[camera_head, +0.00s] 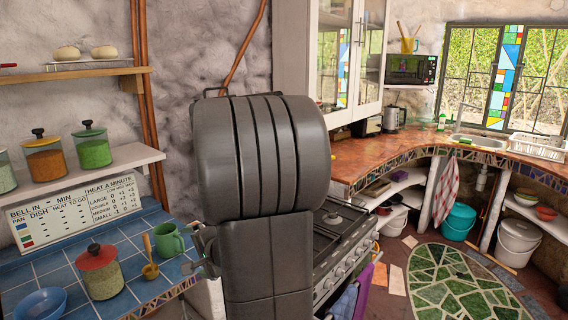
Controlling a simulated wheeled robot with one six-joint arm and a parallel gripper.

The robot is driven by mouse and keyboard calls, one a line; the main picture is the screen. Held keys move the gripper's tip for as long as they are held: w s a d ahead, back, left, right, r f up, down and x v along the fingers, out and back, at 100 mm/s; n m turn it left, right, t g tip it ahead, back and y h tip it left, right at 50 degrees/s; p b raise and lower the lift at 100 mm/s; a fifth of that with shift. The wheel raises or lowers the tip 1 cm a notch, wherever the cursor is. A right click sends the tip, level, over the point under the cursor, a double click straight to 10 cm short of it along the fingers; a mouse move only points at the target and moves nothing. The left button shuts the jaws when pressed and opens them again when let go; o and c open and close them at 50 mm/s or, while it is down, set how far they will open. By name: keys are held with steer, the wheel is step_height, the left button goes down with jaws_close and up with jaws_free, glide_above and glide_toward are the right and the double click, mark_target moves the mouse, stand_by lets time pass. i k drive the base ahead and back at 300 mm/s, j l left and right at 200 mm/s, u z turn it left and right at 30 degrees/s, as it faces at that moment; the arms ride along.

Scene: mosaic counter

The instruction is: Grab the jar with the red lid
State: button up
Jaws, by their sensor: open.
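The jar with the red lid (103,281) stands upright on the blue tiled counter (122,236) at the lower left. It is glass with greenish-tan contents, and its red lid has a dark knob. My gripper (193,248) is open at the left edge of my large grey arm, partly hidden by it. It is to the right of the jar, apart from it, with nothing seen between its fingers.
A blue bowl (40,304) sits left of the jar. The stove (345,235) is right of my arm, with a brown counter (400,150) beyond.

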mark_target(105, 283)
steer(key=i+l, duration=0.25)
steer(key=l, duration=0.25)
steer(key=u, duration=2.25)
steer(key=k+j+u, duration=0.1)
steer(key=j, duration=0.15)
steer(key=k+l+z, duration=0.1)
